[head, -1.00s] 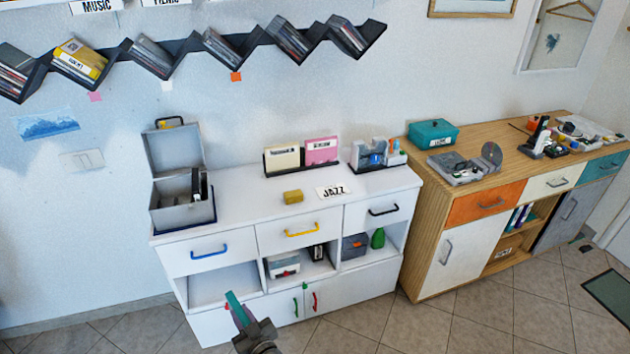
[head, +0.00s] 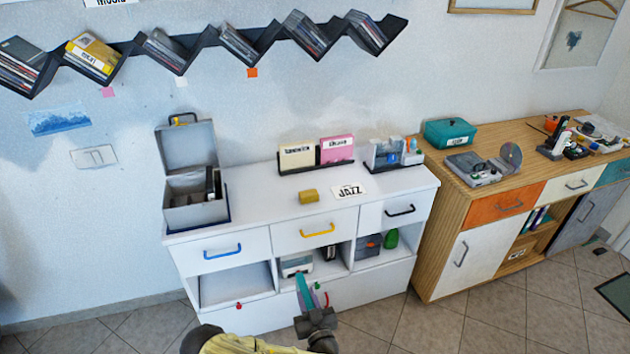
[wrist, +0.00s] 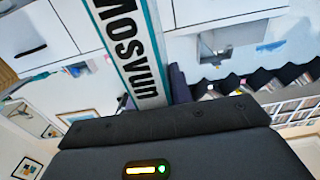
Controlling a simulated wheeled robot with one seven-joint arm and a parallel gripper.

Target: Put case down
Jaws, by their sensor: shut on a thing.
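A thin teal case (head: 303,289) stands up from my gripper (head: 310,309), which is shut on its lower end, in front of the white cabinet. In the wrist view the case (wrist: 128,50) shows a white spine with large black letters and teal edges, rising from the dark gripper body.
The white cabinet (head: 245,222) has a clear left compartment (head: 235,284) and free room on top around a yellow block (head: 308,196) and a JAZZ card (head: 349,190). A grey open box (head: 195,213) stands at its left end. A zigzag wall shelf (head: 205,42) holds several cases.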

